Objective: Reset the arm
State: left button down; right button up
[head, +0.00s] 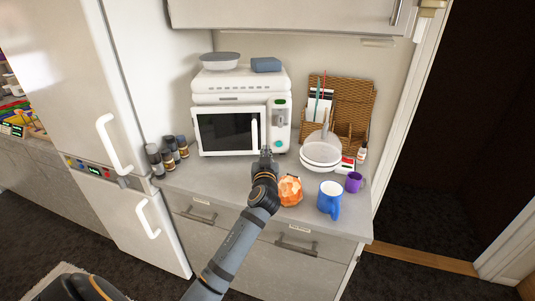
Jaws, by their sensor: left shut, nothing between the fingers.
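My left arm reaches up from the bottom of the head view. Its gripper (266,153) is shut and empty, just in front of the right part of the white microwave (241,88). The microwave door is closed, with its handle close to the gripper. I cannot tell whether the fingers touch the microwave. My right gripper is not in view.
On the counter (225,178) are several dark jars (169,155), an orange object (290,190), a blue mug (329,197), a purple cup (353,182) and white bowls (321,154). A wicker organizer (353,100) stands behind. A fridge (70,75) is left.

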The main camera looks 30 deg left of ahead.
pick_arm(q)
jog(key=s+d+f+m+g+h, duration=0.25)
jog(key=s+f+g, duration=0.25)
jog(key=s+f, duration=0.85)
jog(key=s+d+f+m+g+h, duration=0.25)
jog(key=s+d+f, duration=0.2)
jog(key=s, duration=0.45)
jog(key=s+d+f+m+g+h, duration=0.2)
jog(key=s+d+f+g+h, duration=0.15)
jog(key=s+d, duration=0.45)
jog(key=s+a+f+g, duration=0.1)
jog(key=a+f, duration=0.1)
jog(key=f, duration=1.1)
jog(key=s+a+f+g, duration=0.1)
jog(key=a+f, duration=0.2)
jog(key=f, duration=0.9)
jog(key=s+a+f+g, duration=0.1)
jog(key=s+f, duration=1.7)
jog(key=s, duration=0.2)
jog(key=shift+f, duration=0.4)
